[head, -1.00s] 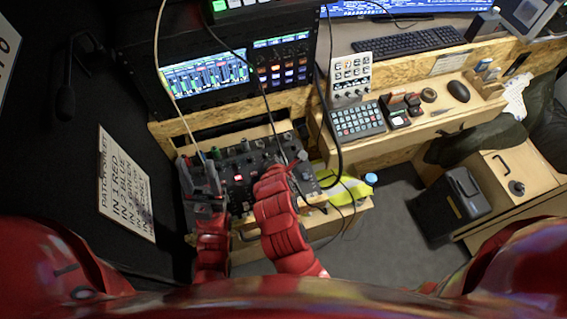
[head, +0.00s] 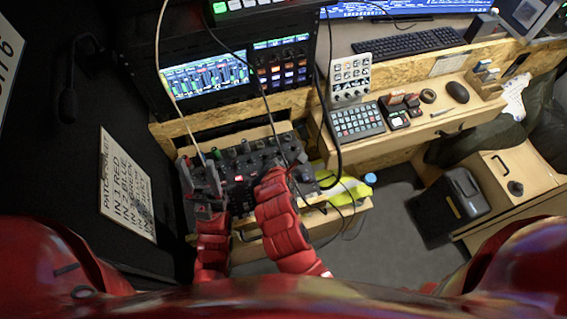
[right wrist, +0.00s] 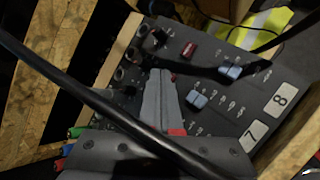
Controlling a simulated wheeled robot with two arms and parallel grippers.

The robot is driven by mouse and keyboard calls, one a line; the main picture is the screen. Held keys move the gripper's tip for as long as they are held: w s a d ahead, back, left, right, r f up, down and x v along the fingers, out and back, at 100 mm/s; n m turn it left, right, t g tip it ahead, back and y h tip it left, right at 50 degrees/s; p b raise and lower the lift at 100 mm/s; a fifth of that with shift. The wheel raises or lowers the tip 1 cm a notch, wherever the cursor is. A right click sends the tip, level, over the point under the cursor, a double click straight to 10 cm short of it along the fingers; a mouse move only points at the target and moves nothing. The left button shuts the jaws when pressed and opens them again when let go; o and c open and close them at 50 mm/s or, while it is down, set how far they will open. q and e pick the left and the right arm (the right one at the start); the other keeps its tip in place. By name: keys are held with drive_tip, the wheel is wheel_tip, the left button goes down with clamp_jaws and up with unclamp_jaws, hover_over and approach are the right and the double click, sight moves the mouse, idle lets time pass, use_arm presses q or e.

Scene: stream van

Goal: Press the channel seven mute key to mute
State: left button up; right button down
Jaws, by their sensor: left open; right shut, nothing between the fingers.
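The black mixing console (head: 236,160) lies below the screens, with rows of knobs and keys. In the right wrist view, the channel labels 7 (right wrist: 253,136) and 8 (right wrist: 281,98) show on it. Channel seven's fader cap (right wrist: 197,98) is just right of my right gripper (right wrist: 161,76). That gripper is shut and empty, its tips low over the panel in line with channel seven. They largely hide the key there; I cannot tell whether they touch it. A red key (right wrist: 188,48) shows in channel eight's line. My left gripper (head: 208,176) is open and empty over the console's left side.
A black cable (right wrist: 98,100) crosses in front of my right gripper. Other cables hang over the console in the head view. A yellow vest (head: 345,190) lies at the console's right. A keypad (head: 357,121) and keyboard (head: 408,41) are on the desk to the right.

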drive_tip(key=shift+f, duration=0.3)
idle(0.5)
drive_tip(key=shift+r+p, duration=0.7)
drive_tip(key=shift+p, duration=0.4)
wheel_tip(320, 180, up, 6)
drive_tip(key=p, duration=0.6)
drive_tip(key=shift+p, duration=0.3)
